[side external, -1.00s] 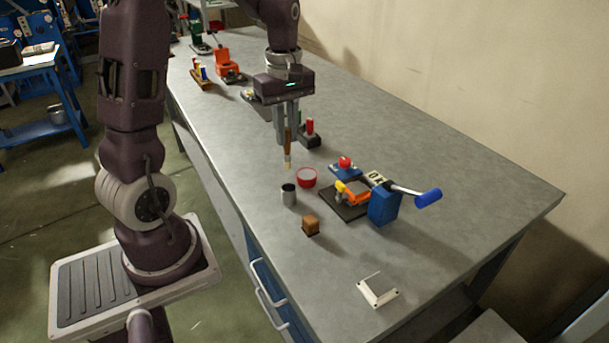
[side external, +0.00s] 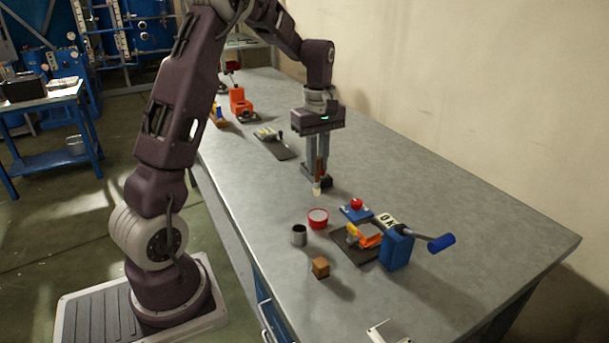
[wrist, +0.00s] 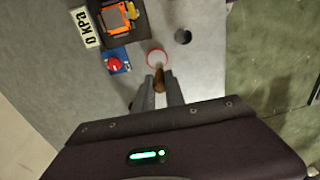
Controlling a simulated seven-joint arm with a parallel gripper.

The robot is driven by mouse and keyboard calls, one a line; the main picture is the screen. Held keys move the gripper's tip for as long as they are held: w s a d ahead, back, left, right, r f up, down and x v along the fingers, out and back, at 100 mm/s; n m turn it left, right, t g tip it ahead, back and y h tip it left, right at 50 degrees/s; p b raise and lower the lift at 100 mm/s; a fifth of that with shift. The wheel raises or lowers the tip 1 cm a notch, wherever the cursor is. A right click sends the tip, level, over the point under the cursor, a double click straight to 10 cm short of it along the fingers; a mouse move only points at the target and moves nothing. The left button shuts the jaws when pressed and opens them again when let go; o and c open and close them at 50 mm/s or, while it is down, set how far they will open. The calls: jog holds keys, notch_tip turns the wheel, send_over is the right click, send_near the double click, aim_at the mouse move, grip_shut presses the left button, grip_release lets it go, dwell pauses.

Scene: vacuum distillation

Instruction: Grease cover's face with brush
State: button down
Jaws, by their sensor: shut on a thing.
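My gripper (side external: 316,168) is shut on a brush (side external: 319,172) with a brown handle, held upright with its pale bristle tip down above the bench. The brush handle also shows between the fingers in the wrist view (wrist: 159,80). A red round cup (side external: 318,219) stands on the bench in front of the brush; it also shows just beyond the fingers in the wrist view (wrist: 157,58). An orange-framed piece with a grey face (wrist: 116,17) sits on a dark plate; I cannot tell whether it is the cover. No grease can be made out on the bristles.
A metal cup (side external: 299,237) and a wooden block (side external: 320,268) stand near the red cup. A red knob on a blue base (side external: 356,206) and a blue block with a lever (side external: 396,250) are to the right. A white bracket (side external: 386,333) lies at the front.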

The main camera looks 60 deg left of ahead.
aim_at(319, 184)
notch_tip(319, 184, down, 6)
jog(key=shift+w+a, duration=0.2)
jog(key=shift+w, duration=0.25)
jog(key=shift+f, duration=0.7)
dwell(1.6)
notch_tip(319, 184, up, 7)
dwell(0.6)
dwell(0.4)
